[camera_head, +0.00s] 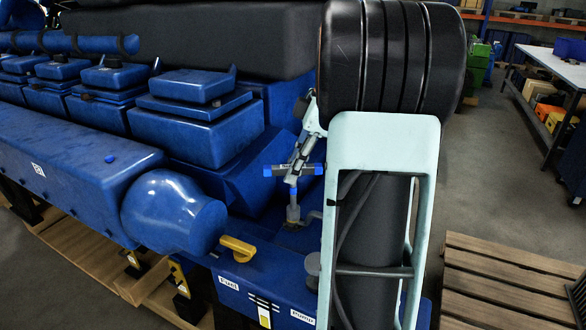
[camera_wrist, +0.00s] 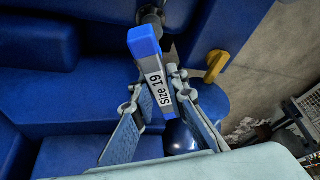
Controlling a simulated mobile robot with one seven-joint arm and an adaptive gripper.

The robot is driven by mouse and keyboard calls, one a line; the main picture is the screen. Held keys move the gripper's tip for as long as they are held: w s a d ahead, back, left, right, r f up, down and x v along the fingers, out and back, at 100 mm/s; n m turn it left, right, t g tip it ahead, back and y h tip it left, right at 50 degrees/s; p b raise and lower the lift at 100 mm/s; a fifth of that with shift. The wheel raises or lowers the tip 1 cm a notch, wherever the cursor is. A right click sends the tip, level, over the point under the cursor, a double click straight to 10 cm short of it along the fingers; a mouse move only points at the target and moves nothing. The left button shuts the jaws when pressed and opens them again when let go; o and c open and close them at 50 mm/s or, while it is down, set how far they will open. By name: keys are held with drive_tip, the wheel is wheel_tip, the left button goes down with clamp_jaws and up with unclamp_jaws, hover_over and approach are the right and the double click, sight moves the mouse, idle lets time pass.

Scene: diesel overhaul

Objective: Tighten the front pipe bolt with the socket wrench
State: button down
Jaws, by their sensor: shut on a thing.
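The socket wrench (camera_head: 292,190) has a T-shaped handle with blue ends. It stands roughly upright in the head view, its shaft pointing down to a grey metal fitting (camera_head: 294,214) on the blue engine. My gripper (camera_head: 300,158) is shut on the wrench's handle from above. In the wrist view the wrench handle (camera_wrist: 144,45) shows a blue end and a "Size 19" label between the fingers of my gripper (camera_wrist: 155,92). The front pipe bolt is not clearly visible; the socket end hides it or it is too small to tell. I cannot tell whether the socket is seated.
The blue engine (camera_head: 190,130) fills the left and middle. A yellow handle (camera_head: 238,249) sits near the "Fuel" and "Pump" labels. A wooden pallet (camera_head: 500,280) lies at the lower right. A white-topped workbench (camera_head: 552,65) stands at the far right, with open floor before it.

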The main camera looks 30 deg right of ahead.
drive_tip(key=shift+f+m+t+b, duration=0.15)
drive_tip(key=shift+m+t+b, duration=0.15)
drive_tip(key=shift+m+b, duration=0.55)
drive_tip(key=m+h, duration=0.1)
drive_tip(key=m, duration=0.1)
drive_tip(key=m+t+b, duration=0.1)
drive_tip(key=m, duration=0.1)
drive_tip(key=shift+m+h+b, duration=0.3)
drive_tip(key=shift+m+h, duration=0.05)
drive_tip(key=shift+h, duration=0.05)
drive_tip(key=c, duration=2.7)
unclamp_jaws()
drive_tip(key=shift+r, duration=0.2)
drive_tip(key=shift+p, duration=0.3)
clamp_jaws()
drive_tip(key=shift+r+p, duration=1.25)
drive_tip(key=shift+r, duration=0.5)
